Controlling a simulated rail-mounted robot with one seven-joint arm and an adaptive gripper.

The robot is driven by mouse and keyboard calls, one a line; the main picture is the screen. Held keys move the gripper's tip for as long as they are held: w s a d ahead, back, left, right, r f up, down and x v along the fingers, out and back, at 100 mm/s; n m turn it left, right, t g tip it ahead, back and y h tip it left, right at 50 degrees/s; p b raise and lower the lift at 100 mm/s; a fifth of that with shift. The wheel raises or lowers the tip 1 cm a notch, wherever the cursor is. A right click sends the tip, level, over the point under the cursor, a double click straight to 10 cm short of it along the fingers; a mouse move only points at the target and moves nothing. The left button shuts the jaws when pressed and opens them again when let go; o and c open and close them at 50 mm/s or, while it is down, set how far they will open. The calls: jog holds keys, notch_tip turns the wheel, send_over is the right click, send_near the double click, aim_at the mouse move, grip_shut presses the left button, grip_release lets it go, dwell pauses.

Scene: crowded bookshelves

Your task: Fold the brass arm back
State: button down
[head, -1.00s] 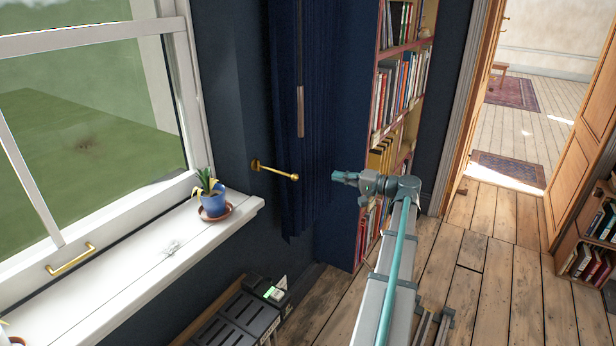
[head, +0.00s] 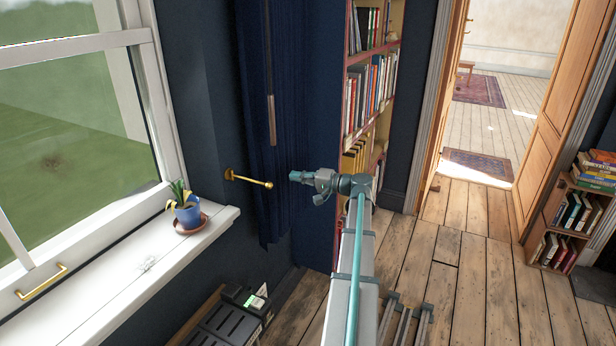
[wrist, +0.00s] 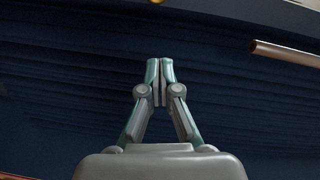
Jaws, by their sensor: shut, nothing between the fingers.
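The brass arm (head: 250,180) is a thin rod on a round wall mount, with a ball at its free end. In the head view it sticks out from the dark blue wall to the right, in front of the dark blue curtain (head: 277,120). My gripper (head: 294,176) is shut and empty, a little to the right of the ball end and apart from it in the picture. In the wrist view my gripper (wrist: 160,68) has its fingertips together before the curtain folds. A small brass-coloured piece shows at that view's top edge; I cannot tell what it is.
A hanging rod (head: 271,118) lies along the curtain and also shows in the wrist view (wrist: 285,53). A blue potted plant (head: 187,212) stands on the white windowsill (head: 130,275). A tall bookshelf (head: 348,105) stands behind my arm.

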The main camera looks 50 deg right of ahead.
jog(key=w+a+p, duration=0.2)
jog(key=w+a, duration=0.1)
jog(key=a, duration=0.2)
jog(key=shift+f, duration=0.45)
jog(key=shift+w, duration=0.1)
